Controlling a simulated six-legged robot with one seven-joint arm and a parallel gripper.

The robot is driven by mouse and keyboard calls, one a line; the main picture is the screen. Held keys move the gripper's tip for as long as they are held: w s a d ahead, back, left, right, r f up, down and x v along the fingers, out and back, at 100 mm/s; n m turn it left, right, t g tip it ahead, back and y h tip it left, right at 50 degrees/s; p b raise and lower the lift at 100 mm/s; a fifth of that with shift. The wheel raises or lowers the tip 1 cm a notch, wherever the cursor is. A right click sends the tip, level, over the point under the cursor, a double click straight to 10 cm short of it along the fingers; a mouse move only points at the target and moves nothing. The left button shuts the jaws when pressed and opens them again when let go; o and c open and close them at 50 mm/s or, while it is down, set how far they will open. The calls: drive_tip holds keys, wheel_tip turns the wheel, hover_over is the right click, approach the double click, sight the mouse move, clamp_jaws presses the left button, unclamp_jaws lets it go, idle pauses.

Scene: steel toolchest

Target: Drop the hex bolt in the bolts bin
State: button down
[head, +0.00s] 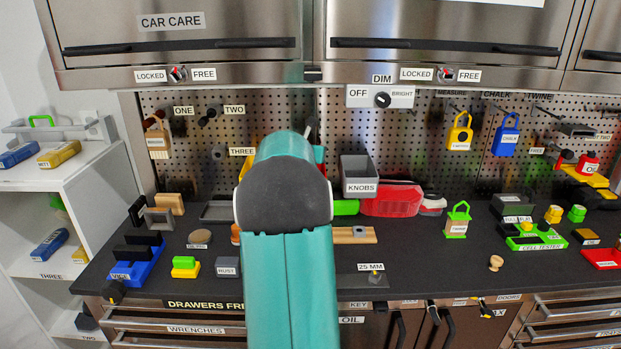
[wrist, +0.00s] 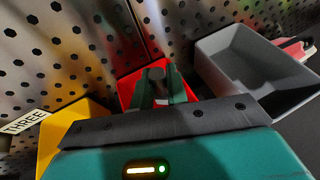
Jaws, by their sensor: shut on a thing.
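In the wrist view, my gripper (wrist: 163,88) points into or over a red bin (wrist: 128,87) on the pegboard. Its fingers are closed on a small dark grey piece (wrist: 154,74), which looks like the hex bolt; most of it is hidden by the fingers. I cannot tell whether the fingertips are below the red bin's rim. No label shows on the red bin, so I cannot read whether it is the bolts bin. In the head view, my arm hides the gripper and nearly all of the red bin (head: 320,156).
A yellow bin (wrist: 75,130) is left of the red one. A grey bin (wrist: 250,70) is on the right, labelled KNOBS in the head view (head: 360,170). The pegboard (wrist: 60,50) is close behind. Several tools and blocks stand on the dark counter (head: 300,285) below.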

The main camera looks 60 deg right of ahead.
drive_tip(key=shift+f, duration=0.8)
drive_tip(key=shift+d, duration=0.1)
drive_tip(key=c, duration=1.3)
unclamp_jaws()
drive_tip(key=v, duration=1.4)
